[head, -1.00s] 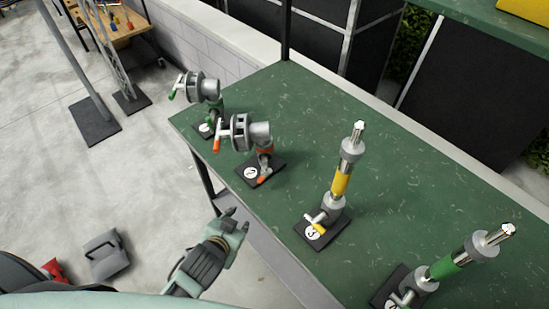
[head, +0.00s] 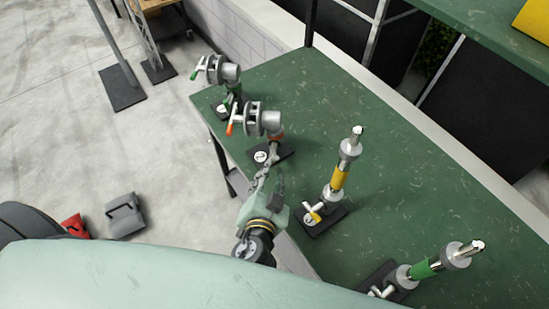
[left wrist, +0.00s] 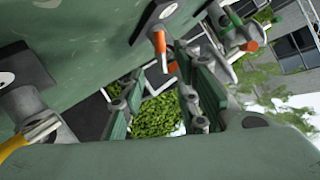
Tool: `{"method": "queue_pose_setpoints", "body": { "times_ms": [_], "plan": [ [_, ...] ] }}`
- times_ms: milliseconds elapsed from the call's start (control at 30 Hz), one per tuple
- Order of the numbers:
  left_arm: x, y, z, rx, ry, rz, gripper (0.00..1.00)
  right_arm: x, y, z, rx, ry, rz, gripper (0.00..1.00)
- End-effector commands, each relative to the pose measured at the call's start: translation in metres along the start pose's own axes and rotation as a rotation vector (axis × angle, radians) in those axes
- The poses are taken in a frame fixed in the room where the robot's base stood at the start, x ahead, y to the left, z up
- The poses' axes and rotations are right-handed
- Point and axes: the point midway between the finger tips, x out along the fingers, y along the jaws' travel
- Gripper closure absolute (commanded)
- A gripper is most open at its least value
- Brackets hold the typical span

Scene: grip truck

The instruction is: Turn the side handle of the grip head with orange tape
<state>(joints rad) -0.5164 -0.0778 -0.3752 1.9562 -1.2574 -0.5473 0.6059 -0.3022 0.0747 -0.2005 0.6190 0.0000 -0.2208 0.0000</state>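The grip head with orange tape (head: 262,119) stands on a black base at the left part of the green table. Its side handle (head: 230,128) has an orange end and points to the left. An orange-ended lever (left wrist: 160,47) and a further orange end (left wrist: 250,46) show in the left wrist view. My left gripper (head: 270,182) is at the table's near edge, just in front of that base and below the head in the picture. Its two fingers (left wrist: 158,78) are apart with nothing between them. My right gripper is not in view.
A green-taped grip head (head: 221,72) stands behind to the left. A yellow-taped stand (head: 339,180) rises close to the right of my left gripper, and a green-taped one (head: 427,268) farther right. The table (head: 430,170) is clear behind them.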

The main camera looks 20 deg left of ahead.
Motion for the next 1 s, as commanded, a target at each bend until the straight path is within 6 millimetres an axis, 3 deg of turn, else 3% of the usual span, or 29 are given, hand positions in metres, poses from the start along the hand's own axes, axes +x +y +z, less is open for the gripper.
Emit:
{"method": "queue_pose_setpoints", "body": {
  "times_ms": [533, 933, 1000],
  "plan": [
    [0.069, -0.001, -0.002, 0.005, 0.004, -0.001, 0.70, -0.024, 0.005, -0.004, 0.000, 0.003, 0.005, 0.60],
    [0.077, -0.001, -0.001, 0.002, 0.002, -0.001, 0.70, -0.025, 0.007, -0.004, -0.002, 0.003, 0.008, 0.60],
    [0.077, 0.000, -0.001, 0.002, 0.002, -0.001, 0.76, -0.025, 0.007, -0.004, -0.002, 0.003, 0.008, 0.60]
  ]
}}
